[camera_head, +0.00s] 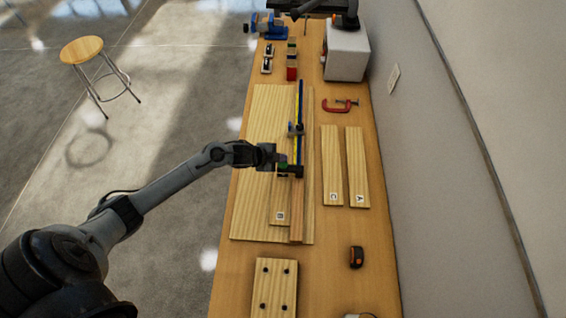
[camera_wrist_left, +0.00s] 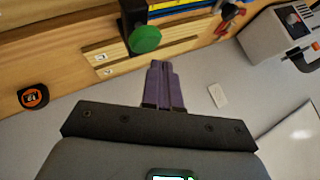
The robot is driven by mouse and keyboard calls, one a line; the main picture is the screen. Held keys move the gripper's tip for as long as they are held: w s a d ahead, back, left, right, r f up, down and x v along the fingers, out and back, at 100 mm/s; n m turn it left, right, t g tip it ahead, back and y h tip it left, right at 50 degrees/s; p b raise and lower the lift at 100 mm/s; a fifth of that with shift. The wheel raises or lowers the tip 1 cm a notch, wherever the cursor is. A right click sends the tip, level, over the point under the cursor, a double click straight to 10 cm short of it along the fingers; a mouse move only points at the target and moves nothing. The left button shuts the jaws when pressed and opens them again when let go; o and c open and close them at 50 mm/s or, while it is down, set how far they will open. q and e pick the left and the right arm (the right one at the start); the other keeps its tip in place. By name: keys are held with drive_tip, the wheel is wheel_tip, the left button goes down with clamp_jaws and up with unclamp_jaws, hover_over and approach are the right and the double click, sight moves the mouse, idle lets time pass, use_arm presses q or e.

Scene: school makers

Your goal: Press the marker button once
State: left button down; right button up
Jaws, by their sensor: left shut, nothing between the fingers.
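The marker button is a round green button (camera_wrist_left: 146,39) on a black block (camera_wrist_left: 133,14), seen in the left wrist view. In the head view the black block (camera_head: 296,171) sits at the near end of the blue and yellow rail (camera_head: 298,110). My left gripper (camera_head: 277,160) is at the left side of the block in the head view, partly hiding the button. In the left wrist view my left gripper's purple fingers (camera_wrist_left: 160,66) are shut and empty. Their tips point toward the button, just below it in the picture; contact cannot be told. My right gripper is not seen.
Wooden boards lie beside the rail, including boards marked A (camera_head: 357,165) and C (camera_head: 331,165). A red clamp (camera_head: 338,105), a tape measure (camera_head: 356,257) and a white box-like machine (camera_head: 346,55) are on the bench. A stool (camera_head: 82,50) stands on the floor.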

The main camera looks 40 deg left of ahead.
use_arm(q)
drive_tip(key=shift+f, duration=0.15)
idle(0.4)
drive_tip(key=shift+f, duration=0.3)
drive_tip(key=shift+f+b, duration=0.6)
drive_tip(key=shift+f, duration=0.1)
idle(0.8)
drive_tip(key=shift+r, duration=0.15)
drive_tip(key=shift+r+p, duration=0.15)
drive_tip(key=shift+p, duration=0.15)
drive_tip(key=shift+r+p, duration=0.85)
